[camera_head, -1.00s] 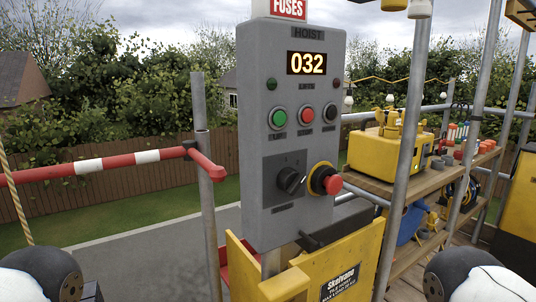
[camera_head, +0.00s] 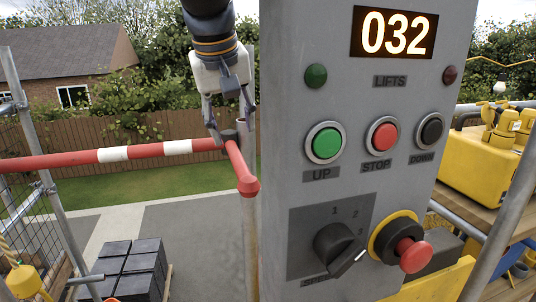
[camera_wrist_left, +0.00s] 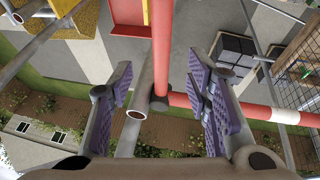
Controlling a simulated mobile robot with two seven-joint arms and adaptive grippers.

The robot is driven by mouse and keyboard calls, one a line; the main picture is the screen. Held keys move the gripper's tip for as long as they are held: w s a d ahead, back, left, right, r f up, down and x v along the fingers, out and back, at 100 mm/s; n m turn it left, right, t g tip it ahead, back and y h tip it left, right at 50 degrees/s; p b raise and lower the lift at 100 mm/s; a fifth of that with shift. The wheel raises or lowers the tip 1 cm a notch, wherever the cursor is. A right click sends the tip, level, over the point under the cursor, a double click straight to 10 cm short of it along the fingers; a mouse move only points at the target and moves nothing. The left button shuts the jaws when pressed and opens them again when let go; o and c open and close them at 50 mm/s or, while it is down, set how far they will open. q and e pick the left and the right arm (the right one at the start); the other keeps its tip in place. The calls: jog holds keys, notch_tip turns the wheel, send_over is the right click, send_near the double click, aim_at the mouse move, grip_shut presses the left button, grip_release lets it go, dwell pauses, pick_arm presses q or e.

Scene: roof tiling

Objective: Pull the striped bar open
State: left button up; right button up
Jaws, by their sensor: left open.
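The red and white striped bar (camera_head: 115,154) runs level across the left of the head view to a grey post, and a short red end piece (camera_head: 240,170) bends toward me there. My left gripper (camera_head: 230,118) points down over this corner, open, with its fingertips close to the bar. In the left wrist view the open fingers (camera_wrist_left: 158,88) stand either side of the red end piece (camera_wrist_left: 162,45) and the post top (camera_wrist_left: 134,122). The striped part (camera_wrist_left: 240,108) runs off to the right behind one finger. I cannot tell whether the fingers touch it. My right gripper is out of view.
The grey hoist panel (camera_head: 340,205) with buttons, dial and a 032 display stands close to the right of the gripper. Stacked dark tiles (camera_head: 130,265) sit on the ground beyond the bar. A mesh-sided scaffold frame (camera_head: 45,165) is at far left.

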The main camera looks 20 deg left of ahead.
aim_at(240, 164)
pick_arm(q)
jog(key=x, duration=1)
jog(key=shift+s+d+f, duration=0.15)
jog(key=shift+s+f, duration=0.15)
grip_shut()
